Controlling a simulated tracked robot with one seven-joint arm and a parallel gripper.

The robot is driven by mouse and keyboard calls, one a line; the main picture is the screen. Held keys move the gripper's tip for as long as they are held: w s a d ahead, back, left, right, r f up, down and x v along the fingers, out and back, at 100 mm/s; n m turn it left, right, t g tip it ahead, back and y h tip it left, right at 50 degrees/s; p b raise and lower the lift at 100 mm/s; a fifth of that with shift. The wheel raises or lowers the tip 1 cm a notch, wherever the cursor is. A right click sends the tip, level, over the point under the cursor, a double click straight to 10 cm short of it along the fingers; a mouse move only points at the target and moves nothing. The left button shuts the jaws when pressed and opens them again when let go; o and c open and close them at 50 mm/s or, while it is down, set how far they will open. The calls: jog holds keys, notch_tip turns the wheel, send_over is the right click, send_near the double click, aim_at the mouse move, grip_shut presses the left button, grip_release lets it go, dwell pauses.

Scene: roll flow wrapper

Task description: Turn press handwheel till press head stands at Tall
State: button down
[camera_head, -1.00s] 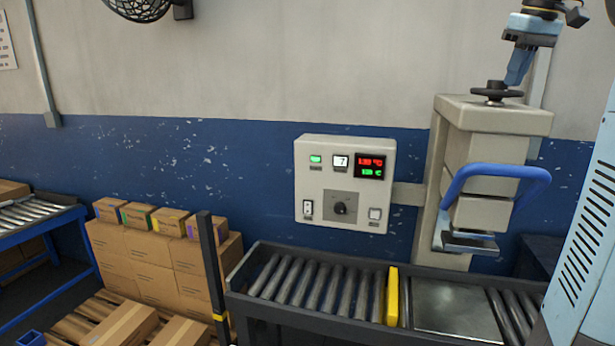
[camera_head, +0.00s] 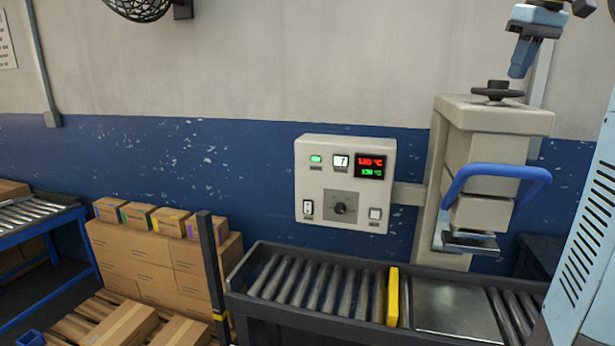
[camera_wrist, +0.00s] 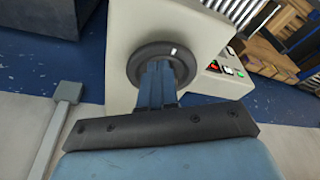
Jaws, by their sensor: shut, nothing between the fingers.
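The dark press handwheel (camera_head: 497,91) sits on top of the beige press column (camera_head: 495,118). In the wrist view the handwheel (camera_wrist: 163,64) shows a white mark on its upper right rim. My gripper (camera_head: 517,74) is above and slightly right of the wheel, pointing down, with its fingers shut and apart from it. In the wrist view my gripper (camera_wrist: 158,68) overlaps the wheel's middle. The press head (camera_head: 470,243), a flat metal plate, hangs below the column, above the conveyor. A blue bar handle (camera_head: 495,169) spans the front. I cannot read any height scale here.
A control box (camera_head: 345,185) with lamps, a dial and a red and green display is left of the press. A roller conveyor (camera_head: 310,289) with a yellow bar (camera_head: 392,296) runs below. A light blue cabinet (camera_head: 590,235) stands close on the right.

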jog(key=shift+r, duration=2.25)
jog(key=shift+m, duration=0.3)
jog(key=s+a+f, duration=0.1)
jog(key=a, duration=0.1)
jog(key=s+a+f, duration=0.1)
jog(key=a, duration=0.1)
jog(key=s+a+f, duration=0.1)
jog(key=f, duration=0.1)
jog(key=shift+a, duration=0.4)
jog(key=s+a+f+t, duration=0.1)
jog(key=s+a+f, duration=0.3)
jog(key=f, duration=0.5)
jog(key=s+a+f+m+t, duration=0.1)
jog(key=s+a+f, duration=0.4)
jog(key=s+f, duration=0.3)
jog(key=s+a+f+m, duration=0.1)
jog(key=s+a+f, duration=0.3)
jog(key=f, duration=0.5)
jog(key=shift+s+a+f+t+h, duration=0.3)
jog(key=shift+s+f+t, duration=0.1)
jog(key=shift+s, duration=0.55)
